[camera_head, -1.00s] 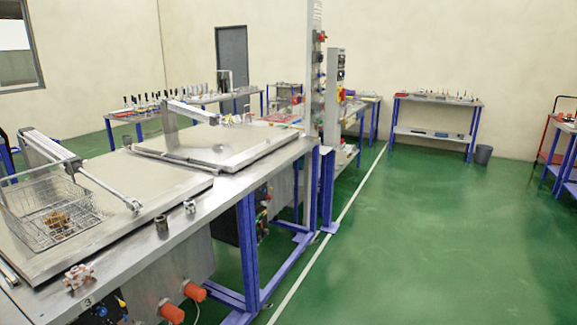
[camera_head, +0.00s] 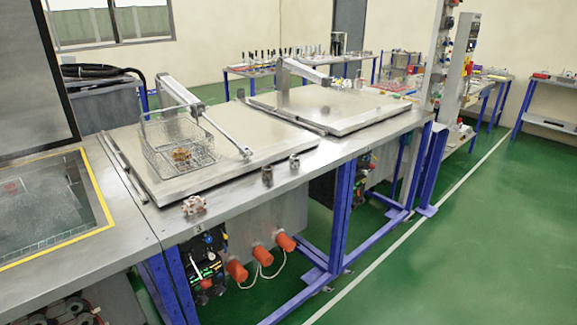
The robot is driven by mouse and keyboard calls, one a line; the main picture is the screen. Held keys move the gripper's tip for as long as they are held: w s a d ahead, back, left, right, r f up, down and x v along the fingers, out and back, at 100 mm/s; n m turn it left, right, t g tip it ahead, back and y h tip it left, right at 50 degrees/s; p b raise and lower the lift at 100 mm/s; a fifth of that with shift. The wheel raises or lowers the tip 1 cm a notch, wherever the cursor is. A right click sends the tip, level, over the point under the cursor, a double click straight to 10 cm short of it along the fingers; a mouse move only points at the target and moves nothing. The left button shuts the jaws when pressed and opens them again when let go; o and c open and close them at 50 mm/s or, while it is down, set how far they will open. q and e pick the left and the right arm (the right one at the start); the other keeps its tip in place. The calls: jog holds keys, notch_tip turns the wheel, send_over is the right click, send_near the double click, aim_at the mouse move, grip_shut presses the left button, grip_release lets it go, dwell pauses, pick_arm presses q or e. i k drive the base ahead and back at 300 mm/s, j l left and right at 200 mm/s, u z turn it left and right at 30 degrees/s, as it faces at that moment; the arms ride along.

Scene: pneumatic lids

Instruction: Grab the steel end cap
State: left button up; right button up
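Two small grey metal parts stand near the front edge of the steel bench: a short dark cylindrical part (camera_head: 267,176) and a second small metal part (camera_head: 294,161) to its right. Either could be the steel end cap; they are too small to tell which. A whitish and reddish fitting (camera_head: 194,205) sits further left on the same edge. Neither of my grippers shows in the head view.
A wire basket (camera_head: 180,160) with a brownish part (camera_head: 182,155) sits on the left lid plate (camera_head: 225,155). A second lid plate (camera_head: 335,108) lies beyond. A yellow-edged basin (camera_head: 45,215) is at left. Green floor (camera_head: 470,260) is clear at right.

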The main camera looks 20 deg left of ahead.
aim_at(267, 171)
jog(key=u, duration=0.65)
jog(key=i+l+u, duration=0.8)
jog(key=l+u, duration=0.25)
jog(key=i+l+u, duration=0.15)
jog(key=l+u, duration=0.2)
